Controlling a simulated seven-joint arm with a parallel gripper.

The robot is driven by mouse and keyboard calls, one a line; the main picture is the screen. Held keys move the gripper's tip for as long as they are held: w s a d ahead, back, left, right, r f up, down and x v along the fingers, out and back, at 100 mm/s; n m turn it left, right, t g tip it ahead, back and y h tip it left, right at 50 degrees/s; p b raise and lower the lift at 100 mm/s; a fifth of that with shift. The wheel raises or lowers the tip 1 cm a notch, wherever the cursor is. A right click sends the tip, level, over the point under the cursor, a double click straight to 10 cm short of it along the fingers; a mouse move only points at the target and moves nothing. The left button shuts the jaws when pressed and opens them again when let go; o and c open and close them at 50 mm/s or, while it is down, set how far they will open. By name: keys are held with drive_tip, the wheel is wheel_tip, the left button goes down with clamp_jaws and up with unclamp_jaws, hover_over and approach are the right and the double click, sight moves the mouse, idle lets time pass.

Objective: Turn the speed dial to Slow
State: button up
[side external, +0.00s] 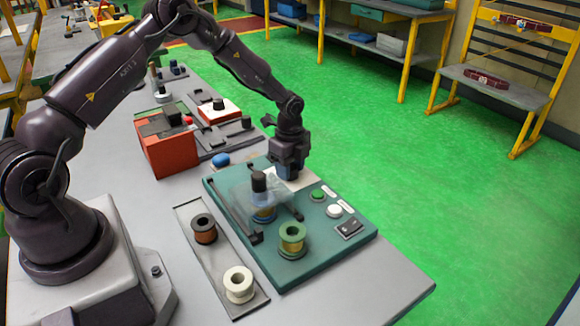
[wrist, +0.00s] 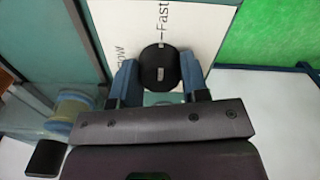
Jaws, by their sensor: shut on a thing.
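The speed dial (wrist: 159,68) is a round black knob with white marks, on a white label plate (wrist: 205,20). The wrist view shows its white marks lined up vertically, toward the line beside the word Fast at the top. The word Slow is left of the dial, partly cut off from sight. My gripper (wrist: 159,80) has its blue fingers on the left and right of the dial, shut on it. In the side view my gripper (side external: 287,172) is down at the back of the teal winding machine (side external: 325,245), and the dial is hidden there.
A clear cover and black-topped spindle (side external: 260,185) stand left of my gripper. A green button (side external: 317,195), a white button (side external: 334,211) and a black switch (side external: 350,228) are on the machine's right. Wire spools (side external: 239,285) stand in front.

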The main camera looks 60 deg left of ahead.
drive_tip(key=n, duration=0.4)
drive_tip(key=shift+d+n, duration=0.1)
drive_tip(key=shift+n, duration=0.2)
drive_tip(key=n, duration=0.4)
drive_tip(key=shift+n, duration=0.3)
drive_tip(key=n, duration=0.4)
drive_tip(key=shift+n, duration=2.4)
drive_tip(key=shift+w, duration=0.1)
drive_tip(key=o, duration=0.9)
